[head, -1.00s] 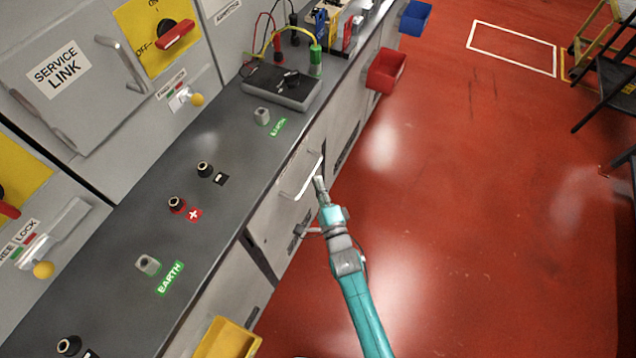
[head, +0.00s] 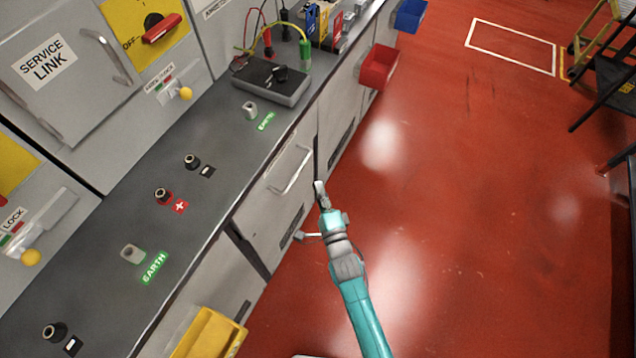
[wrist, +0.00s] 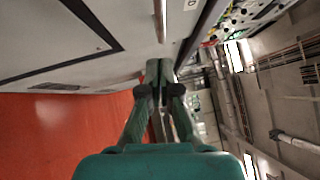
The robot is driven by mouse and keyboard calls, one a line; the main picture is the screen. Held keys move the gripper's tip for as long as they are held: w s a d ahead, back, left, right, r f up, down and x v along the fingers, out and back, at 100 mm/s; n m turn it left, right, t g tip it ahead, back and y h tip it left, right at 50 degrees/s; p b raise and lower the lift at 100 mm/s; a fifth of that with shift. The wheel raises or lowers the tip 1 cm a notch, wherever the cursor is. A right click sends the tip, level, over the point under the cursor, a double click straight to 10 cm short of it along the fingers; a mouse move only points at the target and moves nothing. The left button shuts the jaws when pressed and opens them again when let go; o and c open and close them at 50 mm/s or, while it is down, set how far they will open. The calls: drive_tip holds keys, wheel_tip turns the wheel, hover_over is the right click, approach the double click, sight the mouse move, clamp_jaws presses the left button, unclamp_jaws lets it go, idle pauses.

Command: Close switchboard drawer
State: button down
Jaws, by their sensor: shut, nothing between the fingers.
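The switchboard drawer (head: 272,200) is a grey front with a pale bar handle (head: 291,172), below the dark worktop in the head view. Its front looks about level with the neighbouring panels, though I cannot tell if a small gap is left. My gripper (head: 319,188) is at the end of the teal arm, just right of the handle, over the red floor side. In the wrist view my gripper (wrist: 159,65) has its fingers together and empty, close to the grey panel fronts. I cannot tell whether the fingertips touch the drawer.
The dark worktop (head: 215,205) carries terminals and a black meter box (head: 271,80). A red bin (head: 379,67), a blue bin (head: 409,16) and a yellow bin (head: 209,335) hang on the cabinet front.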

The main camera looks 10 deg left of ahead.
drive_tip(key=v, duration=0.9)
drive_tip(key=shift+d, duration=0.2)
drive_tip(key=s+d+r+n+g+h, duration=0.1)
drive_tip(key=s+d+n+h, duration=0.15)
drive_tip(key=s+d, duration=0.55)
drive_tip(key=s+d+r+n+h, duration=0.2)
drive_tip(key=s+d+n, duration=0.25)
drive_tip(key=s, duration=0.45)
drive_tip(key=s+d+r+n+g+h, duration=0.1)
drive_tip(key=s+d+r+n, duration=0.2)
drive_tip(key=s+r, duration=0.3)
drive_tip(key=s+d+r+n+g+h, duration=0.1)
drive_tip(key=s+d+r+n+h, duration=0.1)
drive_tip(key=s+d+r+n, duration=0.2)
drive_tip(key=s+r, duration=0.3)
drive_tip(key=s, duration=0.2)
drive_tip(key=shift+s+r+n, duration=0.15)
drive_tip(key=shift+s+n, duration=0.15)
drive_tip(key=shift+n, duration=0.1)
drive_tip(key=shift+d+h, duration=0.1)
drive_tip(key=shift+h, duration=0.15)
